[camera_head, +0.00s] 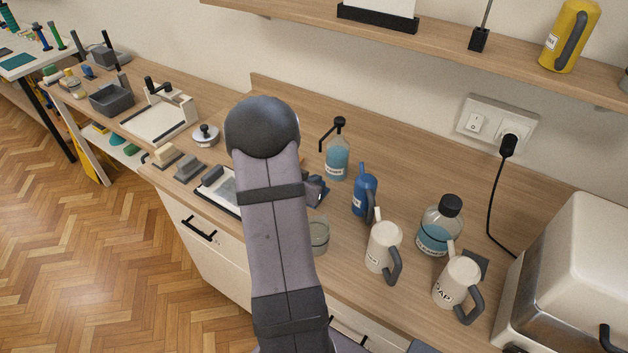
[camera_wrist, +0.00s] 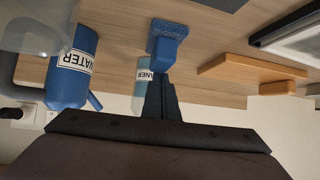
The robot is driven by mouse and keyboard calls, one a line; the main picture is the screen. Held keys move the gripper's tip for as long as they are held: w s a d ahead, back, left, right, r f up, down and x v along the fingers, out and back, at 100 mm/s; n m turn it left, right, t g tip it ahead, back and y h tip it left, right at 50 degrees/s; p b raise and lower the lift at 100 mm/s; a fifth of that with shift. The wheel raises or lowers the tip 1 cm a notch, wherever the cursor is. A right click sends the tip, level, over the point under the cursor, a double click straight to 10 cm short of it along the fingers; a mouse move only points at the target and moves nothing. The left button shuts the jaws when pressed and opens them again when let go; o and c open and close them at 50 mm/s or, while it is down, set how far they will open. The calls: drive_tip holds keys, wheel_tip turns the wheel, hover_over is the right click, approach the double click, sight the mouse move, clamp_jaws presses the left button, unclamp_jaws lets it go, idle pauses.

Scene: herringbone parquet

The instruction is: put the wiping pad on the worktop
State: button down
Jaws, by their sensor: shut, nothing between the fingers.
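The wiping pad, apparently the blue textured block with a smaller blue grip (camera_wrist: 168,38), rests on the wooden worktop (camera_wrist: 120,20) in the wrist view. My gripper (camera_wrist: 159,78) is shut and empty, its fingertips close to the pad's grip; I cannot tell whether they touch. In the head view a dark blue shape (camera_head: 317,190) shows just right of my arm and may be the pad. My arm hides most of that spot and my gripper there. The worktop (camera_head: 290,110) runs along the wall.
A blue bottle (camera_head: 364,194), a teal pump bottle (camera_head: 337,158), a clear bottle (camera_head: 439,226) and two white jugs (camera_head: 382,247) (camera_head: 456,281) stand to the right. A glass (camera_head: 318,236) stands by my arm. Grey block (camera_head: 189,167) and framed tray (camera_head: 222,188) lie left.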

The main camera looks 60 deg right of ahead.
drive_tip(key=shift+s+a+f, duration=0.15)
drive_tip(key=shift+a+f, duration=0.15)
drive_tip(key=shift+a, duration=0.2)
drive_tip(key=shift+s+a+f, duration=0.1)
drive_tip(key=shift+a+f, duration=0.15)
drive_tip(key=shift+a, duration=0.25)
drive_tip(key=shift+w+d+r+p, duration=0.1)
drive_tip(key=shift+r+p, duration=0.7)
drive_tip(key=shift+r, duration=0.05)
drive_tip(key=shift+r, duration=0.1)
drive_tip(key=shift+r+p, duration=0.3)
drive_tip(key=shift+p, duration=0.4)
drive_tip(key=a+b, duration=0.1)
drive_tip(key=a, duration=0.2)
drive_tip(key=s+a+b, duration=0.1)
drive_tip(key=a, duration=0.3)
drive_tip(key=a+b, duration=0.1)
drive_tip(key=a, duration=0.2)
drive_tip(key=shift+s+a+f, duration=0.15)
drive_tip(key=shift+s+a, duration=0.15)
drive_tip(key=shift+a, duration=0.7)
